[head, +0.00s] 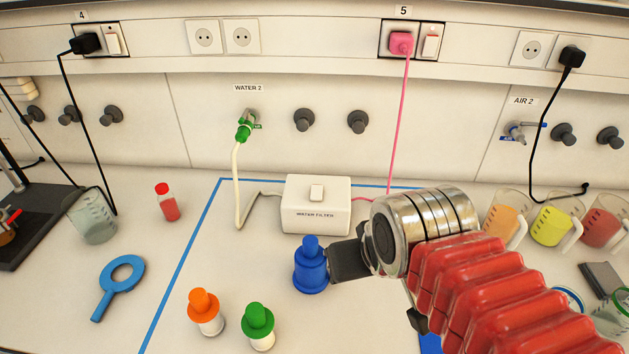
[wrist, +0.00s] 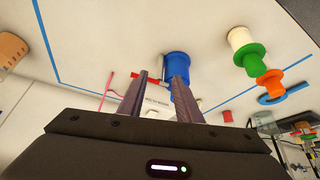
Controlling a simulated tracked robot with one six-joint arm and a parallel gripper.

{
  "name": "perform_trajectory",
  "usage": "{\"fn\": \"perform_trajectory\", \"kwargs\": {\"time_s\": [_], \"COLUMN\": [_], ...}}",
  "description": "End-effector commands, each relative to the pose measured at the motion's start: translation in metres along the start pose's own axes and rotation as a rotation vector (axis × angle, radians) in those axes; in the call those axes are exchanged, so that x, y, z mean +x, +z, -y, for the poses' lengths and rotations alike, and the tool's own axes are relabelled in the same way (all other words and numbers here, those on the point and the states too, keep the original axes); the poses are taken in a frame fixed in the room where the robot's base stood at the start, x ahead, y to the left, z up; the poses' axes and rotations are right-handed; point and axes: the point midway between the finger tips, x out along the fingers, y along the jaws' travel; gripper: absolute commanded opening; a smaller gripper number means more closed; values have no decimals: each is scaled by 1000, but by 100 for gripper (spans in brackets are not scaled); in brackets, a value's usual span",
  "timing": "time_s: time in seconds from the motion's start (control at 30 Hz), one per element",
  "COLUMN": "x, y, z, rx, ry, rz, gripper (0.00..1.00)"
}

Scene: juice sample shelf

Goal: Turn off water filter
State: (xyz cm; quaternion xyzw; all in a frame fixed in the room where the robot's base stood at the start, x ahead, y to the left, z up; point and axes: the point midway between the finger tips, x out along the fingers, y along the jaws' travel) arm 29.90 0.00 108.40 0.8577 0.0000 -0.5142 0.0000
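The water filter (head: 303,217) is a white box labelled WATER FILTER on the bench, near the back wall. My gripper (head: 335,264) is in front of the filter, close to the right of a blue bottle (head: 311,268). In the wrist view its two fingers (wrist: 160,66) are apart with nothing visibly held between them.
The blue bottle also shows beyond the fingers in the wrist view (wrist: 178,68). Orange-capped (head: 205,312) and green-capped (head: 258,326) bottles stand at front left. Beakers, one yellow (head: 552,226), stand at right. Socket 5 has a switch (head: 430,43).

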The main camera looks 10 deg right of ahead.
Motion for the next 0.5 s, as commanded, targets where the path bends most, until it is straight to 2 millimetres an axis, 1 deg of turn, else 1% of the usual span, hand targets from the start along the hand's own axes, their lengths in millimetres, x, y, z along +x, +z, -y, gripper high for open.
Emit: {"fn": "perform_trajectory", "kwargs": {"time_s": [0.3, 0.47, 0.5], "x": [0, -2, -2], "y": [0, -3, -6], "z": [0, 0, 0], "rx": [0, 2, 5], "ry": [0, 0, 0], "rz": [0, 3, 6], "gripper": [31, 42, 42]}}
